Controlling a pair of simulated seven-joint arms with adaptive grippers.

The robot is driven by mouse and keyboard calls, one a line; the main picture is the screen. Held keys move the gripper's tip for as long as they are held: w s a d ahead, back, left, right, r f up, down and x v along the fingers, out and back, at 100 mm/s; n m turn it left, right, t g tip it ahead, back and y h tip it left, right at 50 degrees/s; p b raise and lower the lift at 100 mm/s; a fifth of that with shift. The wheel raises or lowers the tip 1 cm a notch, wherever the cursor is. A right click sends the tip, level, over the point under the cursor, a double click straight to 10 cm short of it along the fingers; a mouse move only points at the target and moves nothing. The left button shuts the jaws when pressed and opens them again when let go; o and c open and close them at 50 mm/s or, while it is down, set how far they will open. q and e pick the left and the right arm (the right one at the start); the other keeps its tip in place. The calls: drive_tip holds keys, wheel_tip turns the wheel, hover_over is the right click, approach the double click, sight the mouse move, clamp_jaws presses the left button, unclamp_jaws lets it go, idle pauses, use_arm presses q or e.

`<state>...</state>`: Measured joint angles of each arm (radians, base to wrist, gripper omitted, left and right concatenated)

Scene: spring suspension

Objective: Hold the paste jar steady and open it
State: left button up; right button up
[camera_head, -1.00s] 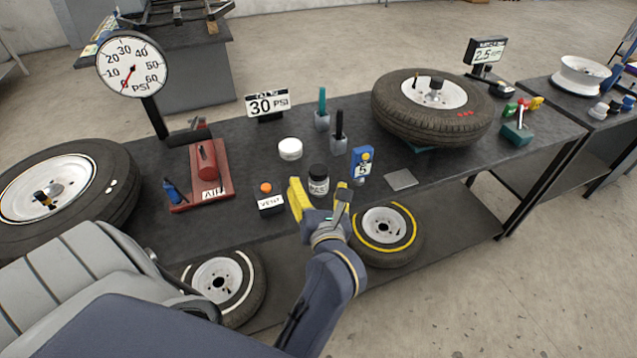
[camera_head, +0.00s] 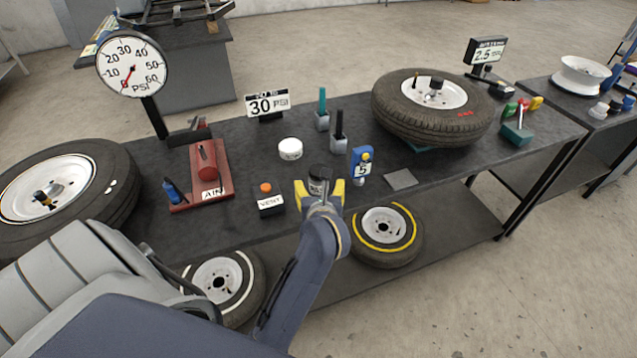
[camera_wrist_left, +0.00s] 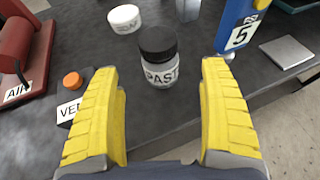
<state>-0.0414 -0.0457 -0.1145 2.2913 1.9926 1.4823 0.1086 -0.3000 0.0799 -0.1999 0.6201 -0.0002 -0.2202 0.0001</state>
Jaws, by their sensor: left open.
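The paste jar (camera_head: 318,176) stands upright on the dark bench near its front edge, with a black lid and a white label. In the left wrist view the jar (camera_wrist_left: 159,58) shows its lid on and the label partly reading "PAST". My left gripper (camera_head: 320,186) has yellow fingers and hides the lower part of the jar in the head view. In the left wrist view the left gripper (camera_wrist_left: 163,100) is open, and the jar stands beyond the gap between its fingertips, not gripped. My right gripper is not in view.
A white round tub (camera_head: 290,148) stands behind the jar. The VENT box (camera_head: 268,200) is to its left and the blue gauge marked 5 (camera_head: 361,165) to its right. A flat grey plate (camera_head: 401,180) lies farther right. Wheels rest at both bench ends.

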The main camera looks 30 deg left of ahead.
sight(319, 182)
use_arm(q)
drive_tip(key=shift+x, duration=3.7)
drive_tip(key=c, duration=1.4)
wheel_tip(319, 182, up, 20)
